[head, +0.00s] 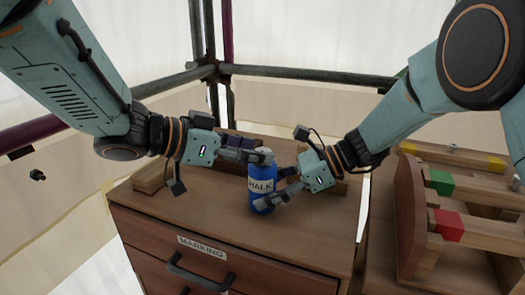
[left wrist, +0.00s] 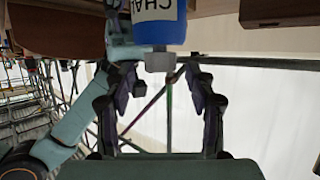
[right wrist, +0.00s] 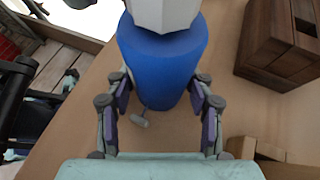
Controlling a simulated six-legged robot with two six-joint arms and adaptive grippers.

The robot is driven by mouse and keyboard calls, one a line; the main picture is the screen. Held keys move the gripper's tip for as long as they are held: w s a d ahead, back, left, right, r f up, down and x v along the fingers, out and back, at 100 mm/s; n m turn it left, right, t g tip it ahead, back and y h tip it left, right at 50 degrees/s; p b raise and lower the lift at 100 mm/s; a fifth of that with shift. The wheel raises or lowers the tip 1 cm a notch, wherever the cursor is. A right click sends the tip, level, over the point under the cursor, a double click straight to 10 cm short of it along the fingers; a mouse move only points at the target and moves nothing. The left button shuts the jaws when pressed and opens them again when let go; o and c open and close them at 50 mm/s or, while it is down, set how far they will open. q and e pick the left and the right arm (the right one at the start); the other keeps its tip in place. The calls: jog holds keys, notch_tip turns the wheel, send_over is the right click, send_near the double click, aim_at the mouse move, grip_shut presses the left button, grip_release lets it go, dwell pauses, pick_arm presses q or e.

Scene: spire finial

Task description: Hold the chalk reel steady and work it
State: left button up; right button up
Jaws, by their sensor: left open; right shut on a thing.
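The chalk reel (head: 262,187) is a blue body with a white CHALK label, standing upright on the wooden cabinet top. My right gripper (head: 268,198) is shut on its lower part from the right; in the right wrist view the blue body (right wrist: 165,65) lies between the fingers. My left gripper (head: 262,157) is open at the reel's top. In the left wrist view the reel (left wrist: 158,32) appears upside down, and its grey end piece (left wrist: 160,62) lies between the open fingertips, with gaps at both sides. A small grey knob (right wrist: 141,119) shows near the reel in the right wrist view.
The cabinet (head: 150,222) has a MARKING label and dark drawer handles. A wooden box (right wrist: 285,45) and low wooden blocks stand behind the reel. At right is a wooden rack (head: 410,215) with green, red and yellow marked bars. Scaffold tubes (head: 310,75) run behind.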

aim_at(263, 150)
pick_arm(q)
jog(key=shift+x, duration=1.45)
grip_shut()
jog(key=shift+w+m+g, duration=0.1)
jog(key=shift+m+g, duration=0.2)
